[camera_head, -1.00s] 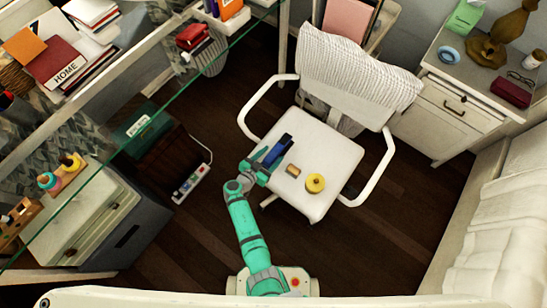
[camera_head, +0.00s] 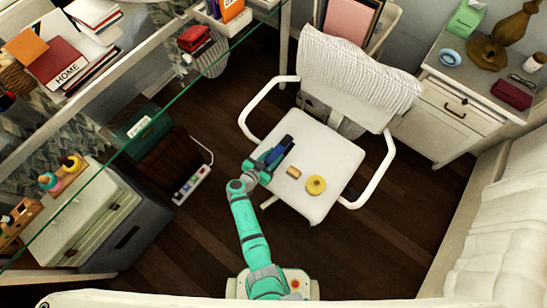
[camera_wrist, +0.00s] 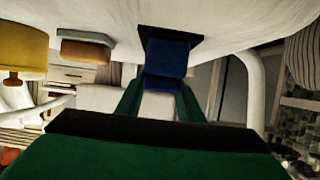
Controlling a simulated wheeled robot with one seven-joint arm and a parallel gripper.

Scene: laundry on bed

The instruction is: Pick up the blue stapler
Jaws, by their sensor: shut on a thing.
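The blue stapler (camera_head: 281,150) is dark blue and black and lies at the left part of the white chair seat (camera_head: 325,150). My gripper (camera_head: 268,162) reaches it from the lower left and is shut on its near end. In the wrist view the stapler (camera_wrist: 167,60) sits between the two green fingers (camera_wrist: 160,100), its dark end close to the white seat surface. I cannot tell whether it is touching the seat or just clear of it.
A yellow round thing (camera_head: 316,184) and a small brown-topped block (camera_head: 294,172) are on the seat right of the stapler. White armrests (camera_head: 262,100) flank the seat, and a white cloth (camera_head: 360,72) drapes the backrest. A glass-topped desk (camera_head: 150,120) stands at left.

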